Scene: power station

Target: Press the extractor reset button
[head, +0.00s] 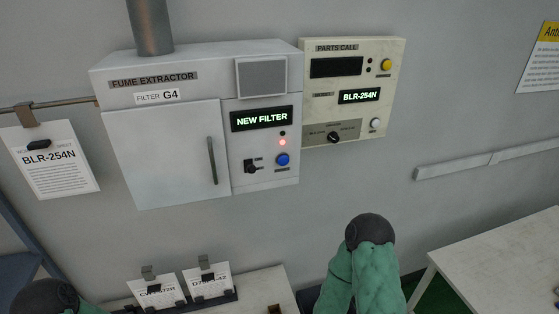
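The fume extractor (165,130) is a white wall cabinet with a closed door on its left. Its control panel has a lit display (262,118) reading "NEW FILTER". Below the display are a glowing red lamp (282,142), a blue round button (282,159) and a black switch (251,167). The small labels by the button and switch are too small to read. Part of my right arm, in a green sleeve with a dark joint, rises at bottom centre-right, below and apart from the panel. A dark part of my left arm shows at the bottom left corner. Neither gripper shows.
A cream "PARTS CALL" panel (325,99) adjoins on the right, with yellow (386,65) and white (375,124) buttons and a knob (333,137). A clipped "BLR-254N" sheet (52,160) hangs left. Two cards (208,281) stand below the extractor. A white table (500,262) is at right.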

